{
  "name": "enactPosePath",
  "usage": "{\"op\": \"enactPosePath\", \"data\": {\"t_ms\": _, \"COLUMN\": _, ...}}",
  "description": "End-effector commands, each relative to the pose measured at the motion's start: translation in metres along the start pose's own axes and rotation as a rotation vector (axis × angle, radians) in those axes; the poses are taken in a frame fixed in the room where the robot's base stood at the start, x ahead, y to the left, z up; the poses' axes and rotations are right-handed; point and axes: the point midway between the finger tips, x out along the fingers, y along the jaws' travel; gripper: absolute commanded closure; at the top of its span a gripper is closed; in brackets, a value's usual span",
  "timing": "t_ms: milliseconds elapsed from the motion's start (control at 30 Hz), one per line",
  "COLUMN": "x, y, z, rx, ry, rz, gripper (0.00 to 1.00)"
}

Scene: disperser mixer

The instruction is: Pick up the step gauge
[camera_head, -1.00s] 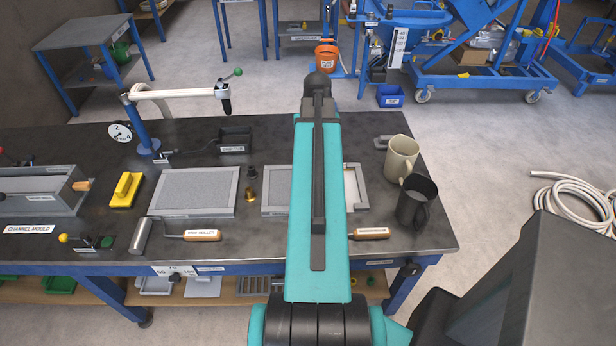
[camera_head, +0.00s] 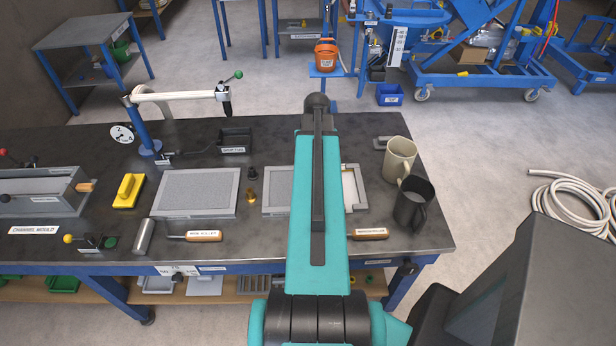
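I cannot pick out the step gauge with certainty. A white upright plate with dark marks (camera_head: 398,46) stands by the blue equipment at the back, and I cannot tell whether it is the gauge. Small grey parts (camera_head: 204,286) lie on the shelf under the bench, too small to identify. My teal arm reaches forward over the middle of the bench. My gripper does not show, and the arm hides part of the bench behind it.
A coiled hose (camera_head: 570,205) lies on the floor at right.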

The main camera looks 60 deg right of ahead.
Motion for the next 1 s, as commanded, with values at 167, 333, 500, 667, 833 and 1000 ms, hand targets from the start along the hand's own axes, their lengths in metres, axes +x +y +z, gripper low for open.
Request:
{"op": "enactPosePath", "data": {"t_ms": 167, "x": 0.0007, "y": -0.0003, "z": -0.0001, "rx": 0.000, "ry": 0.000, "rz": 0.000, "gripper": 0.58}}
{"op": "enactPosePath", "data": {"t_ms": 333, "x": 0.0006, "y": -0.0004, "z": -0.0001, "rx": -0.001, "ry": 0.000, "rz": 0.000, "gripper": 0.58}}
{"op": "enactPosePath", "data": {"t_ms": 500, "x": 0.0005, "y": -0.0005, "z": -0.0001, "rx": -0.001, "ry": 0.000, "rz": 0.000, "gripper": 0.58}}
{"op": "enactPosePath", "data": {"t_ms": 667, "x": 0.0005, "y": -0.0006, "z": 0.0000, "rx": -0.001, "ry": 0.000, "rz": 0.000, "gripper": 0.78}}
{"op": "enactPosePath", "data": {"t_ms": 833, "x": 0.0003, "y": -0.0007, "z": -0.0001, "rx": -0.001, "ry": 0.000, "rz": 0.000, "gripper": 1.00}}
{"op": "enactPosePath", "data": {"t_ms": 1000, "x": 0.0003, "y": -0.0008, "z": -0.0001, "rx": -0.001, "ry": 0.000, "rz": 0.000, "gripper": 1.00}}
